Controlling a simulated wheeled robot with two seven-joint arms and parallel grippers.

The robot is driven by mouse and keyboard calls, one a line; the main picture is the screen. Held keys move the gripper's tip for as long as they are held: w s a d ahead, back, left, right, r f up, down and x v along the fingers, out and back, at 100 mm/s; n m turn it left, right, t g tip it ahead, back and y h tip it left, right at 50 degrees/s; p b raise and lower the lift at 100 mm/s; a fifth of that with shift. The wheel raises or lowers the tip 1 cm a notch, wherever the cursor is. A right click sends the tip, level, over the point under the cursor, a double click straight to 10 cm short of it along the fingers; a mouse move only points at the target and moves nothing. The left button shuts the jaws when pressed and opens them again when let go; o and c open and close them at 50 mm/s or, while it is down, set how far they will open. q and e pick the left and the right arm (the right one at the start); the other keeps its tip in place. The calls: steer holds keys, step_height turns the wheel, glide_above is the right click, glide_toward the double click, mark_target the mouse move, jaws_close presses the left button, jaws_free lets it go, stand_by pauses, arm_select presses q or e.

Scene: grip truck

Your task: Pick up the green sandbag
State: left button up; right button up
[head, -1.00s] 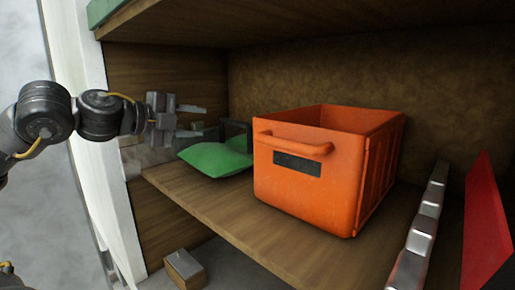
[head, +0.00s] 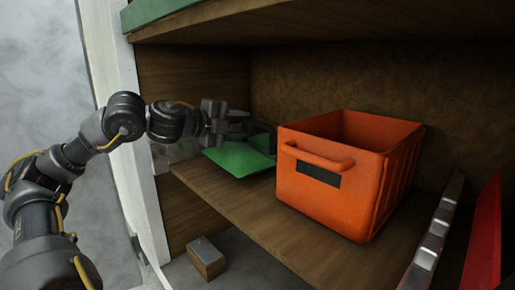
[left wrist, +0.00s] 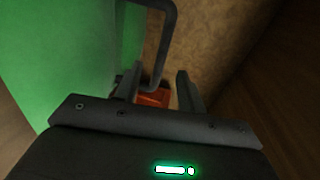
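The green sandbag (head: 235,160) lies on the shelf, left of the orange crate, partly covered by my left gripper. It fills the left side of the left wrist view (left wrist: 55,60). Its dark loop handle (head: 266,133) stands up at its right; in the left wrist view the handle (left wrist: 168,40) reaches down between the fingers. My left gripper (head: 240,124) is just above the bag, and its two fingers (left wrist: 158,88) are apart. I cannot tell whether a finger touches the handle. My right gripper is in neither view.
The orange crate (head: 325,200) stands close to the right of the bag. A metal rail (head: 438,230) and a red panel (head: 487,240) are farther right. A white post (head: 118,110) edges the shelf on the left. A small box (head: 206,260) sits below the shelf (head: 235,205).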

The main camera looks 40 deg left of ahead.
mark_target(256, 122)
arm_select(q)
steer(key=x, duration=0.1)
steer(key=p+x, duration=0.2)
steer(key=x, duration=0.1)
steer(key=shift+w+a+r, duration=0.1)
steer(key=shift+a+r, duration=0.05)
steer(key=shift+a, duration=0.15)
steer(key=shift+w+f, duration=0.2)
steer(key=shift+s+d, duration=0.1)
steer(key=shift+c, duration=0.3)
steer(key=c, duration=0.7)
jaws_close()
steer(key=shift+r, duration=0.3)
